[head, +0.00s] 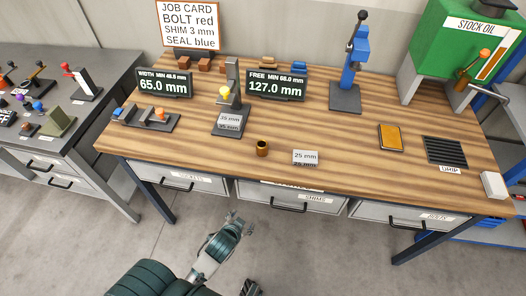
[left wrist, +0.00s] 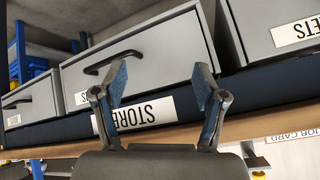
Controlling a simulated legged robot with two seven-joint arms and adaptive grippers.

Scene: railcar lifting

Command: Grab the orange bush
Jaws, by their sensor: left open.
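The orange bush (head: 262,148) is a small orange-brown cylinder with a dark hollow top. It stands upright on the wooden bench, near its front edge, left of a 25 mm label. It does not show in the left wrist view. My left gripper (head: 234,218) is in front of the bench and lower than its top in the head view, apart from the bush. In the left wrist view its two fingers (left wrist: 161,84) are spread with nothing between them. Grey drawers are beyond them, upside down.
The wooden bench (head: 350,165) has drawers (head: 290,195) below its front edge. Behind the bush stands a grey gauge with a yellow knob (head: 225,92). Bench around the bush is mostly clear.

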